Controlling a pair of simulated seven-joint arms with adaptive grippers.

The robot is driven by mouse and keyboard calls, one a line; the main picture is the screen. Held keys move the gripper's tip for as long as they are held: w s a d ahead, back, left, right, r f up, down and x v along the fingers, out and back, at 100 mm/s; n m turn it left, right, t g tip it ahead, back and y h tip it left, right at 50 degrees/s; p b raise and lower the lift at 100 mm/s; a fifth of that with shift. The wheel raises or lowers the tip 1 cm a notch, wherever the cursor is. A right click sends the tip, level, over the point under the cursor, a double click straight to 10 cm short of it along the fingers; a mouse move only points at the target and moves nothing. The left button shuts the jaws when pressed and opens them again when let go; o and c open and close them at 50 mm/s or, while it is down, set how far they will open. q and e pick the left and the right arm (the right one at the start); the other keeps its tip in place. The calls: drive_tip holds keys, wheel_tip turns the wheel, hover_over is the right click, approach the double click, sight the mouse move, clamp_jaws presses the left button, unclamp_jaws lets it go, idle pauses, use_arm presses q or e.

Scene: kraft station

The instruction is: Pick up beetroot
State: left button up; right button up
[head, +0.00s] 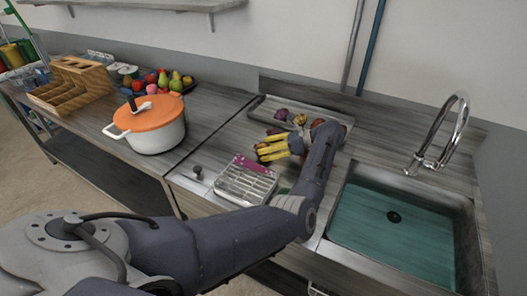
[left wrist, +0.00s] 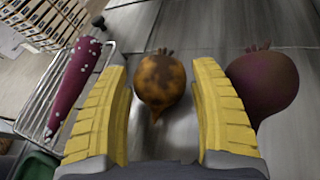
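My left gripper (head: 268,149) has yellow ribbed fingers and is open, reaching from the right over the counter just in front of the metal tray. In the left wrist view, a round mottled orange-brown root vegetable (left wrist: 160,82) with a pointed tail lies between the open fingers (left wrist: 160,110), with gaps at both sides. A dark purple beetroot (left wrist: 264,82) lies just right of the right finger, partly covered by it. In the head view, a purple root (head: 282,114) shows in the tray behind the gripper. My right gripper is not in view.
A wire rack (head: 246,183) with a long purple vegetable (left wrist: 74,85) stands in front of the gripper. The metal tray (head: 343,119) holds other vegetables. An orange-lidded pot (head: 153,125) stands left, and a sink (head: 400,225) is right. Counter between pot and tray is clear.

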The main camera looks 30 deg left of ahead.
sight(266, 145)
use_arm(q)
drive_tip(key=c, duration=0.9)
drive_tip(key=shift+r, duration=0.15)
wheel_tip(266, 145, up, 20)
drive_tip(key=shift+f, duration=0.1)
drive_tip(key=shift+c, duration=0.2)
